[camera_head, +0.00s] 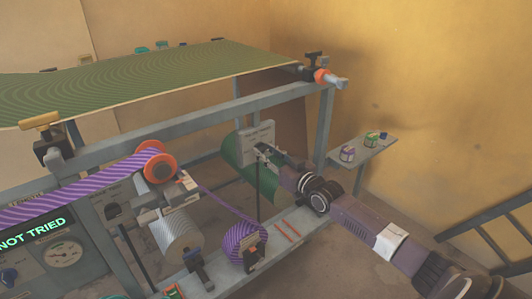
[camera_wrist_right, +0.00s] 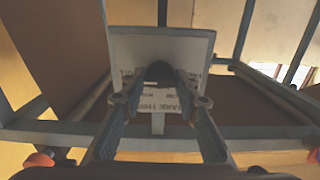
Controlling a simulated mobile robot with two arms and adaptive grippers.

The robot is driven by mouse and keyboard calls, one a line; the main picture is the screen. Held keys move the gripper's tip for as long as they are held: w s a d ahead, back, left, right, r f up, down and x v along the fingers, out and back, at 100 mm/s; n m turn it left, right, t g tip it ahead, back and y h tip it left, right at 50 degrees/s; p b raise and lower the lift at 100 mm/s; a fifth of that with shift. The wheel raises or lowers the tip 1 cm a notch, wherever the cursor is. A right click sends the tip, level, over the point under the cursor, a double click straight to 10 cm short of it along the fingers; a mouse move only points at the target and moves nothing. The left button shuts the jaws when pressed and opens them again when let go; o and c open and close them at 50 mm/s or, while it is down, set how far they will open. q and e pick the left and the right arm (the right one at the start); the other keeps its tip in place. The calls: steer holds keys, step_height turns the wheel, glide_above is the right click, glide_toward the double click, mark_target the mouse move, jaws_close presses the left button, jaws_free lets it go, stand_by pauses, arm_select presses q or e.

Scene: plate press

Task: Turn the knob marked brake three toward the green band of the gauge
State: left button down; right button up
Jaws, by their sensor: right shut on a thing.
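The knob (camera_wrist_right: 159,72) is dark and round, on a pale label plate (camera_wrist_right: 200,46) that fills the upper middle of the right wrist view. Its lettering is upside down and partly covered; it seems to read brake three. My right gripper (camera_wrist_right: 160,88) is shut on the knob, one finger on each side. In the head view the plate (camera_head: 257,131) stands above the green roll, with my right gripper (camera_head: 262,153) at its face; the knob is hidden there. A round white gauge (camera_head: 63,254) is at lower left; its band is too small to make out. My left gripper is not in view.
A green roll (camera_head: 240,170), a purple striped roll (camera_head: 243,243) and grey frame bars surround my right arm. A small shelf (camera_head: 365,151) with small items stands right of the frame. Floor is open at lower right.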

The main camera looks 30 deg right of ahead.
steer(key=o, duration=1.1)
steer(key=shift+s+f, duration=0.15)
steer(key=shift+s, duration=0.4)
steer(key=s, duration=0.7)
steer(key=s+d, duration=0.1)
steer(key=s, duration=0.2)
steer(key=shift+s, duration=0.4)
